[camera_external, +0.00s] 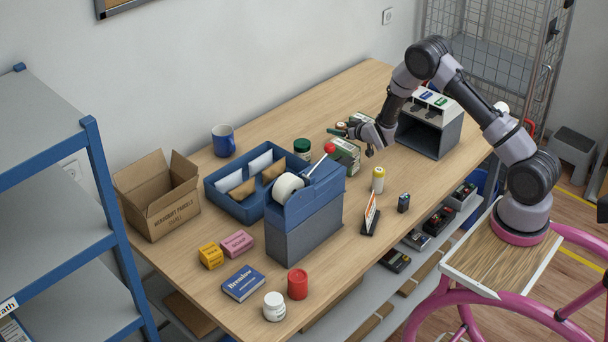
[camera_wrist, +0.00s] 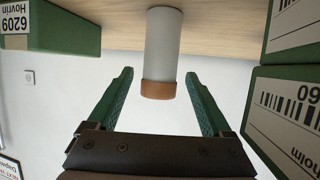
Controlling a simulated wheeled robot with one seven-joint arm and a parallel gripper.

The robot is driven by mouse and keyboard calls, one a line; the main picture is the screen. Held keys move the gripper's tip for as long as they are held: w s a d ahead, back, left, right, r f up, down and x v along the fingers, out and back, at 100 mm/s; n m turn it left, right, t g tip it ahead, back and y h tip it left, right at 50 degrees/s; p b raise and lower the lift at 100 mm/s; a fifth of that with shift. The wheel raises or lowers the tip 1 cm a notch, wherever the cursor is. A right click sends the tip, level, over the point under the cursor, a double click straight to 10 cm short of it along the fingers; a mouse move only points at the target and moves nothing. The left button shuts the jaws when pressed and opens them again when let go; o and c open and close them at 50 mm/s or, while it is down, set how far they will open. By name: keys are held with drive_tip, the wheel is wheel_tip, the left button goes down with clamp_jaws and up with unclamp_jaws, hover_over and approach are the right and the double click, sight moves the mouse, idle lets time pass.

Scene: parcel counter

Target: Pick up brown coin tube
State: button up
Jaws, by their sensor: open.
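The coin tube (camera_wrist: 163,42) is a pale grey cylinder with a brown end cap, near the top middle of the wrist view. That view is upside down, so the tube stands upright on the wooden counter with its cap up. My gripper (camera_wrist: 158,78) is open, its two green fingers on either side of the capped end, with gaps on both sides. I cannot tell how far the tube reaches between the fingers. In the external view my gripper (camera_external: 345,130) is low over the back of the counter; I cannot make out the tube there.
Green labelled boxes stand close by, one left (camera_wrist: 62,30) and two right, upper (camera_wrist: 300,28) and lower (camera_wrist: 290,110), in the wrist view. A grey open-fronted box (camera_external: 448,138) stands right of my gripper. A yellow-and-white bottle (camera_external: 378,180) stands in front.

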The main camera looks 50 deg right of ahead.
drive_tip(key=x, duration=0.3)
drive_tip(key=shift+w+d, duration=0.1)
drive_tip(key=shift+w, duration=0.05)
drive_tip(key=shift+c, duration=0.3)
clamp_jaws()
drive_tip(key=shift+r, duration=0.15)
